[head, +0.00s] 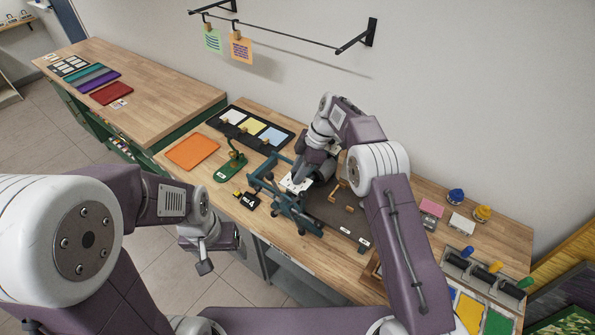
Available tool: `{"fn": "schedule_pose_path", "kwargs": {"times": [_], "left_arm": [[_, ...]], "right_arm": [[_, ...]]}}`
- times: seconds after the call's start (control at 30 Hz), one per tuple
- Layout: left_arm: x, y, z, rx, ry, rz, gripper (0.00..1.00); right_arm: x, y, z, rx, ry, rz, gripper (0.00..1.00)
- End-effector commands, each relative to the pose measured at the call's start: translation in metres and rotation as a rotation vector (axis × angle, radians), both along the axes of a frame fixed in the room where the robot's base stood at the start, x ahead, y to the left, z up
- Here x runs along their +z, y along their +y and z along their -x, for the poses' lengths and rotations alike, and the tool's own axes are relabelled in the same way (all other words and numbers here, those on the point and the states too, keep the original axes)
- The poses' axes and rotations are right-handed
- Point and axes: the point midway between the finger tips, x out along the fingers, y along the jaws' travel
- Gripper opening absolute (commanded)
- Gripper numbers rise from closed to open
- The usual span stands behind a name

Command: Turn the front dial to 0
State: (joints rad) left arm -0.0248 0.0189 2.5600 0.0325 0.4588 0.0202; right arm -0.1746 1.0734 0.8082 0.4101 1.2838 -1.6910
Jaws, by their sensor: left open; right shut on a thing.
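A teal press frame (292,215) stands on the wooden workbench, beside a dark flat bed (335,212). My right gripper (296,185) reaches down from the right to the frame's upper left part. It is shut on what appears to be the front dial, which its fingers and wrist mostly hide. I cannot read the dial's number or pointer at this size. My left gripper (206,258) is open and empty, hanging in front of the bench's edge at the lower left, away from the press.
A black tray (278,147) with coloured squares is behind.

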Motion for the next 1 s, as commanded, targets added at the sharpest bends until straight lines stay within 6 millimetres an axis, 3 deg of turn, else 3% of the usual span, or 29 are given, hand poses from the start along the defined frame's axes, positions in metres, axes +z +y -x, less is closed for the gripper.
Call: {"fn": "schedule_pose_path", "kwargs": {"times": [0.23,0.27,0.33,0.7,0.9,1.0], "left_arm": [[0.0,0.0,0.0,0.0,0.0,0.0,0.79],[0.0,0.0,0.0,0.0,0.0,0.0,0.79],[0.0,0.0,0.0,0.0,0.0,0.0,0.79],[-0.003,0.0,0.0,0.0,0.0,0.0,0.79],[-0.012,0.0,0.0,0.0,0.0,0.0,0.79],[-0.007,0.0,0.0,0.0,0.0,0.0,0.79]], "right_arm": [[0.001,0.0,-0.001,-0.001,-0.004,0.0,0.0],[0.001,0.0,-0.001,-0.001,-0.004,0.0,0.29],[0.001,0.0,-0.001,-0.001,-0.004,0.0,0.48],[0.005,-0.002,-0.001,0.0,-0.003,-0.001,0.48],[0.044,-0.019,-0.005,-0.002,-0.008,-0.001,0.48],[0.065,-0.027,-0.006,-0.002,-0.007,-0.001,0.48]]}}
